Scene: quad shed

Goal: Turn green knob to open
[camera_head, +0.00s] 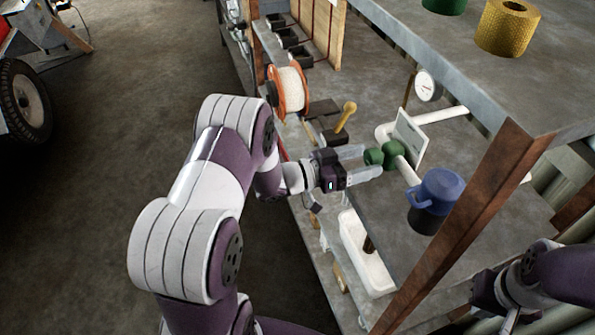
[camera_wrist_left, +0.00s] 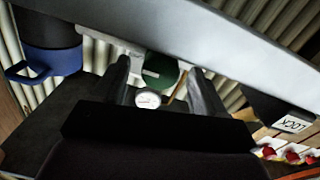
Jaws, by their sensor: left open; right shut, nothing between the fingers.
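The green knob (camera_head: 374,156) sits on a white pipe (camera_head: 408,168) on the grey bench shelf. My left gripper (camera_head: 366,161) is open, with one finger on each side of the knob at its tips. In the left wrist view the green knob (camera_wrist_left: 160,71) shows between the two fingers (camera_wrist_left: 163,82), with gaps visible on both sides; I cannot tell whether either finger touches it. My right gripper (camera_head: 487,290) is at the lower right, beyond the rusty post, shut and empty, its fingertips hard to make out.
A blue mug (camera_head: 437,190) stands right of the knob. A white plate (camera_head: 411,137) and a gauge (camera_head: 427,86) are behind it. A yellow-topped tool (camera_head: 346,114) and an orange cable reel (camera_head: 290,90) lie left. A rusty post (camera_head: 470,232) and upper shelf (camera_head: 455,60) limit room.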

